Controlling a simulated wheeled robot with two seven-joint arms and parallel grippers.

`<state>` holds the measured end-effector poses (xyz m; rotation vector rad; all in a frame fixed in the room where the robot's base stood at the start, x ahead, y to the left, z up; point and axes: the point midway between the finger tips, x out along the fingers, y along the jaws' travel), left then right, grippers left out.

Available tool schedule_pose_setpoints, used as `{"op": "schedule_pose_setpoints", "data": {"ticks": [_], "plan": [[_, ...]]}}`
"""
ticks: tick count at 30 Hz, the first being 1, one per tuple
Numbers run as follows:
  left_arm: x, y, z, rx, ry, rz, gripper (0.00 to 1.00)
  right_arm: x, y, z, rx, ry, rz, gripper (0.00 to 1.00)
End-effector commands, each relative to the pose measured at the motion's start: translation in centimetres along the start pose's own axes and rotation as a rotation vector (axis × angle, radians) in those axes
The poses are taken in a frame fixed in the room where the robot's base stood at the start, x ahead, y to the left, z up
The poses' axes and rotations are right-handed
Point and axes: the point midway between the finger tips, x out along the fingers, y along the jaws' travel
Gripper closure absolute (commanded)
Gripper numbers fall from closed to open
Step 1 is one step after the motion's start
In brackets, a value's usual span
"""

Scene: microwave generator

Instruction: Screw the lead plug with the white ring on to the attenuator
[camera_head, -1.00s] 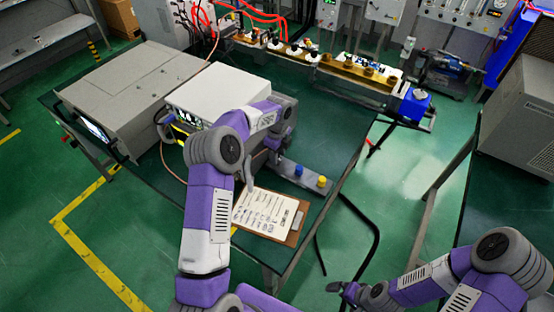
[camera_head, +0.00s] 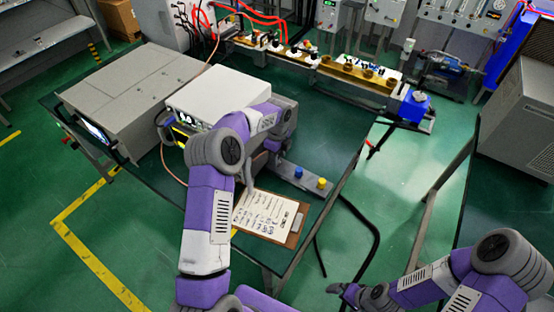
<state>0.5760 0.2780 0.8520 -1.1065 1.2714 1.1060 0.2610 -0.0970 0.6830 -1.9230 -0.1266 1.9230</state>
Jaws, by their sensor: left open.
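My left gripper (camera_head: 257,165) hangs below its wrist, in front of the white instrument box and behind the clipboard. It is open, and I see nothing between its fingers, though the forearm hides part of it. My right gripper (camera_head: 340,289) is low in the view, over the floor right of the table; its fingers are too small and dark to judge. The long brass waveguide bench (camera_head: 352,74) runs along the back with several small fittings. I cannot make out which fitting is the attenuator. The lead plug with the white ring cannot be told apart at this size.
A white box (camera_head: 217,92) and a grey instrument (camera_head: 130,88) stand on the green table (camera_head: 318,120). A grey strip bears a blue cap (camera_head: 298,172) and a yellow cap (camera_head: 322,183). A clipboard (camera_head: 265,215) lies at the front edge. A copper-coloured cable (camera_head: 165,168) loops at left.

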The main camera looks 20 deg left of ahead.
Motion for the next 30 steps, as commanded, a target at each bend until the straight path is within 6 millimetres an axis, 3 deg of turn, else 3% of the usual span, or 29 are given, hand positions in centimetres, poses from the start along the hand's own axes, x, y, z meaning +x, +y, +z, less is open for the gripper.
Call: {"op": "schedule_pose_setpoints", "data": {"ticks": [20, 29, 30], "plan": [[0.02, 0.01, -0.01, 0.000, 0.000, 0.001, 0.56, -0.37, -0.14, 0.02, 0.000, 0.000, 0.000, 0.00], [0.01, 0.01, -0.01, 0.000, 0.000, 0.000, 0.99, -0.37, -0.14, 0.02, 0.000, 0.000, 0.000, 0.00], [0.01, 0.01, -0.01, 0.000, 0.000, 0.001, 1.00, -0.37, -0.14, 0.02, 0.000, 0.000, 0.000, 0.00]]}}
